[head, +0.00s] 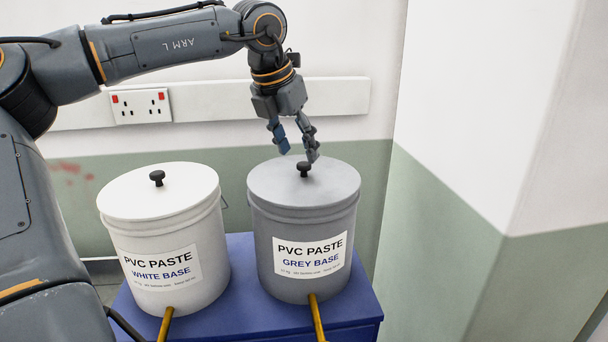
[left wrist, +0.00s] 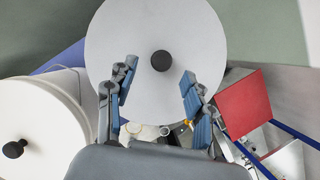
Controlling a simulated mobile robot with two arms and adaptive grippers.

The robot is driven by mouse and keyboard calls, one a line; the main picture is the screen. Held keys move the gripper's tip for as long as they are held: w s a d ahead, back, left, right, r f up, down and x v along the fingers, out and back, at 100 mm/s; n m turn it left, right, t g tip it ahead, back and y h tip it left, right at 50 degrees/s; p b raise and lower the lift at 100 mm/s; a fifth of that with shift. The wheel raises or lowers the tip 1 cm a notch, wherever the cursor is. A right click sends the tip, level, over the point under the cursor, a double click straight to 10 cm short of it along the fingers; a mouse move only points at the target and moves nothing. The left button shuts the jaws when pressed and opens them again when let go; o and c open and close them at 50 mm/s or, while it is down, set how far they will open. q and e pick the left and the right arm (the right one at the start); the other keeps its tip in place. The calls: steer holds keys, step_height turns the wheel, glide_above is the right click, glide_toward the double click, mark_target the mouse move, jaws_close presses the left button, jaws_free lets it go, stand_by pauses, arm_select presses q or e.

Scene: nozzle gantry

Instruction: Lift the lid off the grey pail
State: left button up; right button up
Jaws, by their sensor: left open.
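The grey pail (head: 284,267) stands on a blue stand, with a label reading "PVC PASTE GREY BASE". Its grey lid (head: 270,187) is on, with a black knob (head: 304,169) in the middle. My left gripper (head: 298,157) is open and empty just above the lid, its fingertips close to the knob. In the left wrist view, the lid (left wrist: 128,32) fills the middle, and the knob (left wrist: 161,61) shows beyond and between the open fingers of my left gripper (left wrist: 157,82). I cannot tell whether a fingertip touches the knob. My right gripper is not in view.
A white pail (head: 158,287) with its lid on stands close to the left on the same blue stand (head: 350,316). A wall with a socket panel (head: 141,107) is behind. A wall corner (head: 440,190) rises at the right.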

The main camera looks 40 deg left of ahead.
mark_target(303, 164)
arm_select(q)
steer(key=p+x, duration=0.1)
steer(key=x, duration=0.3)
steer(key=shift+w+f, duration=0.1)
steer(key=shift+f, duration=0.1)
steer(key=shift+r, duration=0.1)
steer(key=c, duration=0.5)
jaws_close()
steer(key=shift+r, duration=0.1)
